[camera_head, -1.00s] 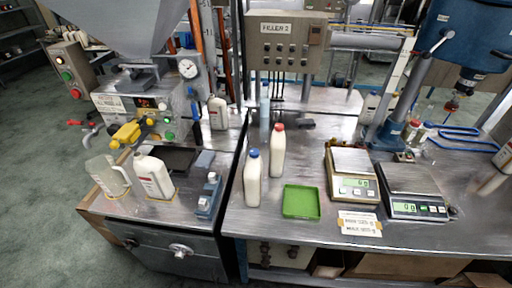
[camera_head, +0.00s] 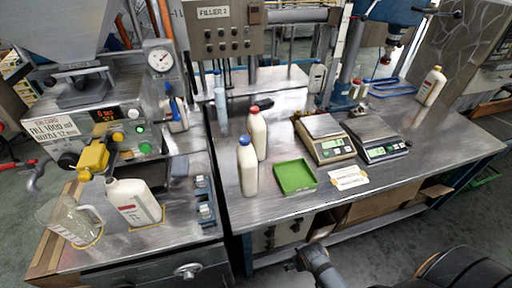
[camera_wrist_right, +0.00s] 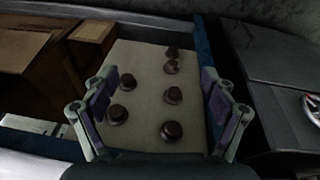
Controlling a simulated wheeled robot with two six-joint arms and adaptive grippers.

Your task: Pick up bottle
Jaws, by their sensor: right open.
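A white bottle with a blue cap (camera_head: 247,170) stands upright on the metal table. A white bottle with a red cap (camera_head: 258,136) stands just behind it to the right. Another white bottle with a yellowish cap (camera_head: 431,87) stands at the table's far right. A white jug with a label (camera_head: 134,205) stands on the filler machine at left. My right gripper (camera_wrist_right: 162,108) is open and empty in the right wrist view, its fingers spread before a pale panel with dark knobs. My left gripper is not in view.
A green tray (camera_head: 295,177) lies right of the two bottles. Two scales (camera_head: 328,150) and (camera_head: 378,148) stand further right. A clear pitcher (camera_head: 70,222) is beside the jug. Shelves with boxes (camera_head: 375,205) lie below the table. The right front tabletop is fairly clear.

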